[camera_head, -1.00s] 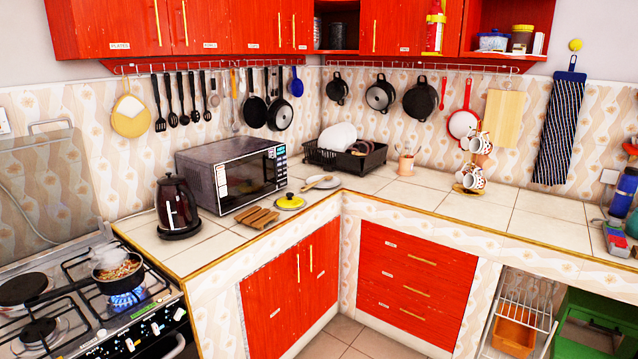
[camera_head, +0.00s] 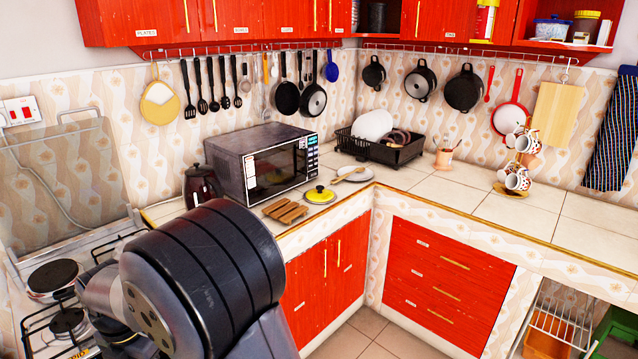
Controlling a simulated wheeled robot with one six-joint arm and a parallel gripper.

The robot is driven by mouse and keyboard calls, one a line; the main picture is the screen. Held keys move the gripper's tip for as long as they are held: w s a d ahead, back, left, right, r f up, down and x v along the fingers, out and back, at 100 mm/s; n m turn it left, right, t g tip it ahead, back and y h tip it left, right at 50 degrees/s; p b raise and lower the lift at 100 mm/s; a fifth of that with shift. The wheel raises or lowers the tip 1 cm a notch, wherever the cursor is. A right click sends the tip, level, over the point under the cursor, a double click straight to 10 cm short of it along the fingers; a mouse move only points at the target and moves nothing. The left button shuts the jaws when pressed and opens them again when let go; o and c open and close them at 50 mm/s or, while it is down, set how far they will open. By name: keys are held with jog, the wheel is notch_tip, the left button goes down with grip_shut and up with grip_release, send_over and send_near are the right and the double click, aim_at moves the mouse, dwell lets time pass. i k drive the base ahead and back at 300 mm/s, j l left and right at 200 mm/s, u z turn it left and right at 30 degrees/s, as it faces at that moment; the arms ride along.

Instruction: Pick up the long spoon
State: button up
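Several long-handled black utensils hang from the rail on the back wall, left of the pans. Among them are a slotted turner (camera_head: 189,100) at the left end and spoon-like ones (camera_head: 202,98) beside it. A thin metal long-handled utensil (camera_head: 266,98) hangs nearer the pans. A wooden spoon-like utensil (camera_head: 349,174) lies on a plate on the counter. I cannot tell which one is the long spoon. My arm fills the lower left of the view, in front of the stove and counter. My gripper's fingers do not show.
The right counter (camera_head: 480,200) has clear room.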

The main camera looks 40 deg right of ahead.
aim_at(360, 169)
jog(key=i+l+z, duration=0.35)
jog(key=i+l, duration=0.35)
jog(key=l, duration=0.55)
jog(key=i+l+z, duration=0.35)
jog(key=i+l, duration=0.5)
jog(key=l, duration=0.2)
jog(key=i+l+z, duration=0.35)
jog(key=i+l, duration=0.45)
jog(key=i, duration=0.15)
